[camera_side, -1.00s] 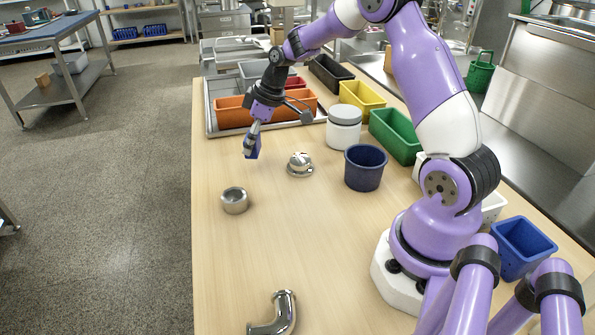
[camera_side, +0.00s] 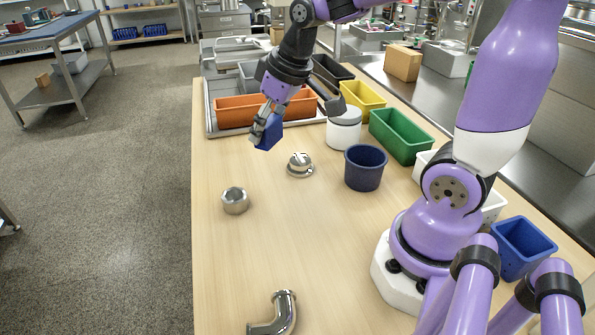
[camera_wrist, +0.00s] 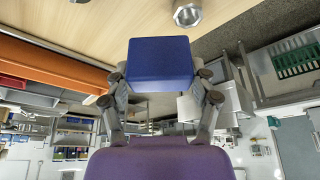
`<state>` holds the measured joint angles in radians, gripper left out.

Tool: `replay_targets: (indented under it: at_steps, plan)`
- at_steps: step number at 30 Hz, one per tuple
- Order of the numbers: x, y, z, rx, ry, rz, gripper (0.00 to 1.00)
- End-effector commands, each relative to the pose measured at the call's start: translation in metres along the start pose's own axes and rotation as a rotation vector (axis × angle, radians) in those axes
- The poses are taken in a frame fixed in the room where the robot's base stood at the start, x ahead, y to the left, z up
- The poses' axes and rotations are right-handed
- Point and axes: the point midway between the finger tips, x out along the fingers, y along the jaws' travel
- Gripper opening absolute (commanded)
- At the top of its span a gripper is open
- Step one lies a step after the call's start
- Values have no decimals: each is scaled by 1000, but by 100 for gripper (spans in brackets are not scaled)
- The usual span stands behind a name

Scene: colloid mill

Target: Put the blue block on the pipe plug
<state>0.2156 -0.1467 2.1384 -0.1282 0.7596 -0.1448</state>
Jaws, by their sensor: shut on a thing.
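The blue block (camera_side: 269,134) is held in the air above the table in my gripper (camera_side: 264,124). In the wrist view the block (camera_wrist: 160,60) sits between the two fingers of my gripper (camera_wrist: 160,88), which are shut on its sides. A short steel fitting with a recessed top (camera_side: 235,201) stands on the table, lower left of the block; it looks like the pipe plug, though I cannot be sure. A hexagonal steel piece (camera_wrist: 187,15) beyond the block in the wrist view appears to be this fitting. The block is clear of it.
A flanged steel piece (camera_side: 300,165) and a steel pipe elbow (camera_side: 276,314) are on the table. A dark blue cup (camera_side: 365,168) and a white jar (camera_side: 344,129) stand to the right. An orange bin (camera_side: 238,110) is behind. The front left of the table is clear.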

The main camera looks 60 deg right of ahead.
Motion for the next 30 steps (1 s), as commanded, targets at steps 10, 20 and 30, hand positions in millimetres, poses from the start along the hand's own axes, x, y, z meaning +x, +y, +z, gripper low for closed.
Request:
replay_targets:
  at_steps: [10, 20, 30]
  plan:
    - [36, 73, 22, 45, -4, 14, 27]
    - [63, 118, 31, 33, 1, 12, 27]
    - [99, 118, 46, 32, 1, 12, 27]
